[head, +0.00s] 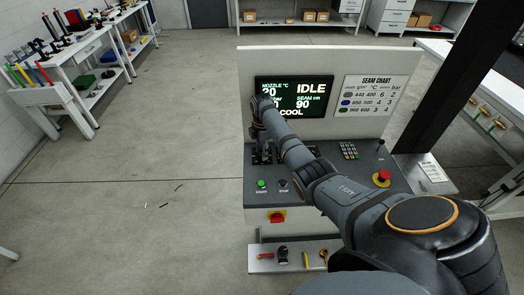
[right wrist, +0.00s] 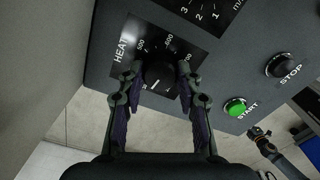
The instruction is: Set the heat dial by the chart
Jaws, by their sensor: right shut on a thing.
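In the right wrist view the heat dial (right wrist: 160,76) is a dark round knob on a black plate marked HEAT, with a white mark toward its lower left. My right gripper (right wrist: 158,78) has one finger on each side of the dial and is shut on it. The screen (head: 318,90) reads IDLE, nozzle 20, seam 90 and COOL. A small dark arm end, apparently my left gripper (right wrist: 258,132), shows low in the wrist view, too small to read.
The green start button (right wrist: 235,107) and black stop knob (right wrist: 282,64) are beside the dial plate. A red mushroom button (head: 383,176) is at the panel's right. A shelf (head: 264,263) with tools is below. Open floor lies left of the console.

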